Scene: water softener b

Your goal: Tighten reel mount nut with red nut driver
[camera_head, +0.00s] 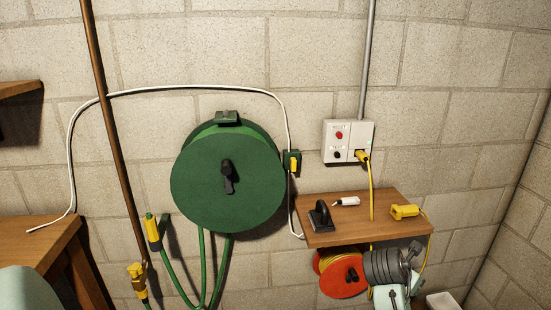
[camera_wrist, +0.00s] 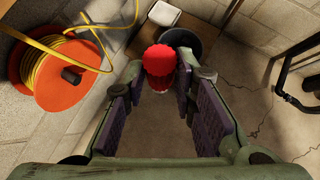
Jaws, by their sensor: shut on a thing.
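The red nut driver shows as a rounded bright-red handle (camera_wrist: 160,60) in the wrist view. My gripper (camera_wrist: 163,75) is shut on it, with a dark ribbed pad on each side. Its shaft and tip cannot be made out. In the head view, the large green hose reel (camera_head: 225,185) hangs on the block wall with a black crank at its centre. A green bracket (camera_head: 227,117) shows at its top. I cannot make out the reel mount nut in either view. My gripper's fingers and the red driver cannot be made out in the head view.
A wooden shelf (camera_head: 335,228) carries a black item, a small white item and a yellow plug. An orange cord reel (camera_head: 342,275) hangs below it, close to my arm. A switch box (camera_head: 348,141) with a yellow plug is above. Green hoses (camera_head: 202,265) hang under the green reel.

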